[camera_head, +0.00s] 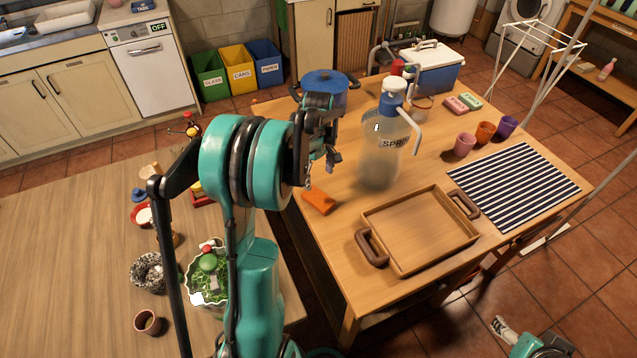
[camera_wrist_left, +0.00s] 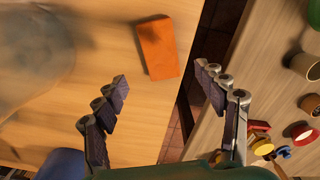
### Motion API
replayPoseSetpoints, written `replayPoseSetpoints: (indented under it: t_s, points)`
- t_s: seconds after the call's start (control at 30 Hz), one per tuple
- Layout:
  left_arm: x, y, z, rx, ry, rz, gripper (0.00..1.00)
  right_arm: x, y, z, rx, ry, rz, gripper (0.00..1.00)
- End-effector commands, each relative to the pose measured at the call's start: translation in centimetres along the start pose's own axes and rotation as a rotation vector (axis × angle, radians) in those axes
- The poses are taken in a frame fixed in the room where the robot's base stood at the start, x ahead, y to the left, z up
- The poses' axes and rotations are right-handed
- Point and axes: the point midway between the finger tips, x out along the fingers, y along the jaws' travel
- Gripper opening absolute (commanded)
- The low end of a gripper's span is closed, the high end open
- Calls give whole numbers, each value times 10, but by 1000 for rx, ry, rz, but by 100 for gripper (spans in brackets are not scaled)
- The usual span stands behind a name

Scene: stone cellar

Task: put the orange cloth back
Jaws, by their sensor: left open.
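The orange cloth (camera_head: 319,202) is a small folded block lying flat on the wooden table near its left edge, left of the wooden tray. It also shows in the left wrist view (camera_wrist_left: 157,47), ahead of the fingertips, near the table edge. My left gripper (camera_head: 321,168) hangs above and slightly behind the cloth in the head view. Its fingers are spread wide and empty in the left wrist view (camera_wrist_left: 167,88), apart from the cloth.
The wooden tray (camera_head: 420,236) is empty. A large clear spray bottle (camera_head: 378,160) stands close right of my left gripper, with a blue pot (camera_head: 325,82) behind. A striped mat (camera_head: 514,187), cups and sponges lie farther right. A lower table (camera_head: 70,260) holds several small items.

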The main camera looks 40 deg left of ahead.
Motion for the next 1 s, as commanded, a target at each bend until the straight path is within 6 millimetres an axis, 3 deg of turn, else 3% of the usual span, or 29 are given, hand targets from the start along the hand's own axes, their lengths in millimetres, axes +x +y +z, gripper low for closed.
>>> replayPoseSetpoints:
  t_s: [0.2,0.33,0.47,0.7,0.9,1.0]
  points:
    - [-24,0,2,9,2,3,71,-6,0,-4,0,0,0,71]
    - [-41,-3,23,101,22,35,71,-6,0,-4,0,0,0,71]
    - [-69,-13,68,310,73,105,71,-6,0,-4,0,0,0,71]
    - [-105,-52,157,784,217,259,71,-6,0,-4,0,0,0,71]
    - [-108,-93,215,1147,359,373,71,-6,0,-4,0,0,0,71]
    - [-103,-108,234,1282,422,415,71,-6,0,-4,0,0,0,71]
